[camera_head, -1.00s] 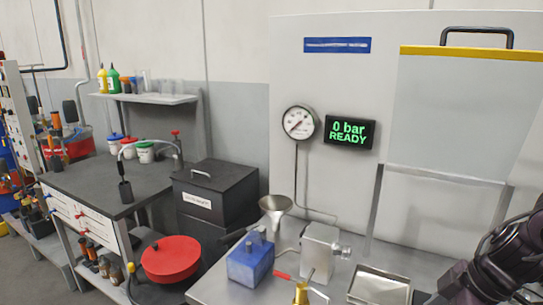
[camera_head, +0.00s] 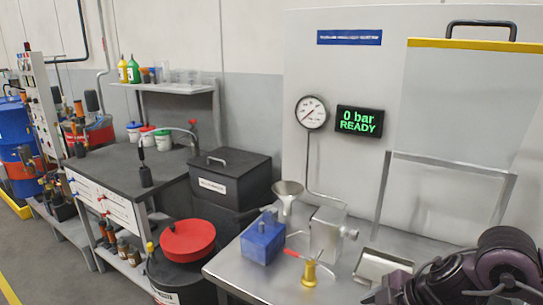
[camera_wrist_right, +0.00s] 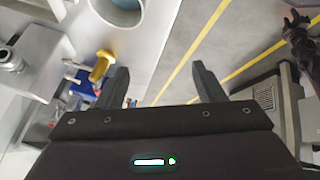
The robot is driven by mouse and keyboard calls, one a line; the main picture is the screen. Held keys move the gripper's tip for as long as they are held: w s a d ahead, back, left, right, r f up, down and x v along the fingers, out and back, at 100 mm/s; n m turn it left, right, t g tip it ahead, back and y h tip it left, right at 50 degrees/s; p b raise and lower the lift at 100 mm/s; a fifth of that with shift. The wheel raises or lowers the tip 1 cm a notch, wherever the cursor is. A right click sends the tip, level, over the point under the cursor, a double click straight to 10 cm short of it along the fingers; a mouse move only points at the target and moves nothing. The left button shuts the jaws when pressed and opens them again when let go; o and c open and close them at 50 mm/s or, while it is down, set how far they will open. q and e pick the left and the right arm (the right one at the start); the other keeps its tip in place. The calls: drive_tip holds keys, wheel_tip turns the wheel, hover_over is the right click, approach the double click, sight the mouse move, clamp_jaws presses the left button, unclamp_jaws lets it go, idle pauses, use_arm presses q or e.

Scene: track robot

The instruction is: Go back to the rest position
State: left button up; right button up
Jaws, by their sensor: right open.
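My right arm (camera_head: 490,268) shows at the lower right of the head view, dark and purple-grey, in front of the bench's right end. In the right wrist view my right gripper (camera_wrist_right: 160,88) has its two dark fingers spread wide with nothing between them. Grey floor with yellow lines lies beyond the fingers. A brass fitting (camera_wrist_right: 102,66) is to the left of the left finger, apart from it. My left gripper is not clearly identifiable in either view.
The steel bench (camera_head: 235,275) holds a blue block (camera_head: 262,242), a funnel (camera_head: 288,190), a metal pump block (camera_head: 326,235), a brass piece with red lever (camera_head: 309,272) and a metal tray (camera_head: 382,266). The display (camera_head: 359,121) reads "0 bar READY". A red-lidded drum (camera_head: 188,240) stands left.

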drive_tip(key=a+t+y, duration=0.3)
drive_tip(key=a+t, duration=0.2)
drive_tip(key=a, duration=1.1)
drive_tip(key=s+d+f+m+g+h, duration=0.6)
drive_tip(key=s+d+f+m+h, duration=0.2)
drive_tip(key=s+d+f+m, duration=0.7)
wheel_tip(320, 180, down, 26)
drive_tip(key=n+g, duration=0.1)
use_arm(q)
drive_tip(key=shift+s, duration=0.25)
use_arm(e)
drive_tip(key=s+d+f, duration=0.2)
drive_tip(key=s+f, duration=0.8)
drive_tip(key=s+d+f+g, duration=0.1)
drive_tip(key=s+d+f, duration=0.1)
drive_tip(key=s+f, duration=0.8)
drive_tip(key=shift+s+d+f, duration=0.2)
drive_tip(key=shift+s+f, duration=0.05)
drive_tip(key=shift+s, duration=0.1)
